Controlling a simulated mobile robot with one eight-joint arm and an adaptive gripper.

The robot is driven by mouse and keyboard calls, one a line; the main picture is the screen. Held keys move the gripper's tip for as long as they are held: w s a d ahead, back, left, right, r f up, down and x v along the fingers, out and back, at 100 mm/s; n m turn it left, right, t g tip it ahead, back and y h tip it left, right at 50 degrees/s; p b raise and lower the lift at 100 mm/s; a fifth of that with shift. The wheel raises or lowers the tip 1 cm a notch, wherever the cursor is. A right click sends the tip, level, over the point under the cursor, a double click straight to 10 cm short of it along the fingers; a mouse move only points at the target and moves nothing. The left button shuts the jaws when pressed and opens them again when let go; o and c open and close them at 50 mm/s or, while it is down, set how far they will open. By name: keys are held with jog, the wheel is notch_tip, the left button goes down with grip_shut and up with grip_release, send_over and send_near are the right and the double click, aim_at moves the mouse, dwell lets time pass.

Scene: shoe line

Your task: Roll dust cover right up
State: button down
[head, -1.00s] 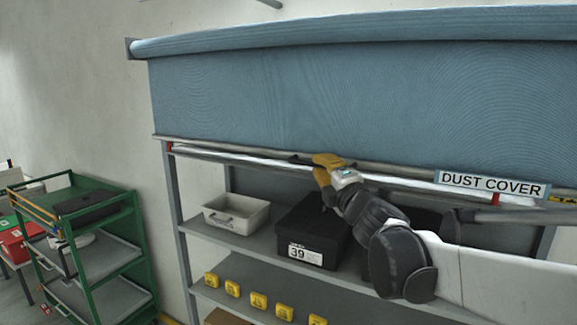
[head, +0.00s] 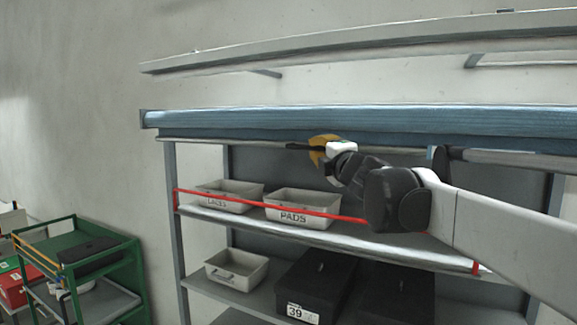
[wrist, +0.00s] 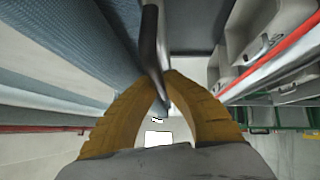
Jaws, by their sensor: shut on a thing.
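The blue dust cover (head: 230,121) is rolled near the top of the shelf rack, with only a short strip hanging below the roll. A grey bar (head: 215,142) runs along its lower edge. My gripper (head: 318,148) has yellow fingers and is at this bar, near the middle of the rack. In the wrist view my gripper (wrist: 164,85) is shut on a dark handle bar (wrist: 150,45), with the blue cover (wrist: 70,50) just left of it. The DUST COVER label is not in view.
Below are bins marked LACES (head: 228,196) and PADS (head: 302,208) behind a red rail (head: 255,207). A lower shelf holds a white bin (head: 237,269) and black boxes (head: 318,285). A green cart (head: 85,265) stands left. A pale ledge (head: 330,42) is above.

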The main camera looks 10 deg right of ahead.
jog(key=shift+r, duration=0.8)
jog(key=shift+w+a+r, duration=0.1)
jog(key=shift+w, duration=0.25)
jog(key=c, duration=1.5)
grip_release()
jog(key=shift+o, duration=0.2)
jog(key=shift+s, duration=0.1)
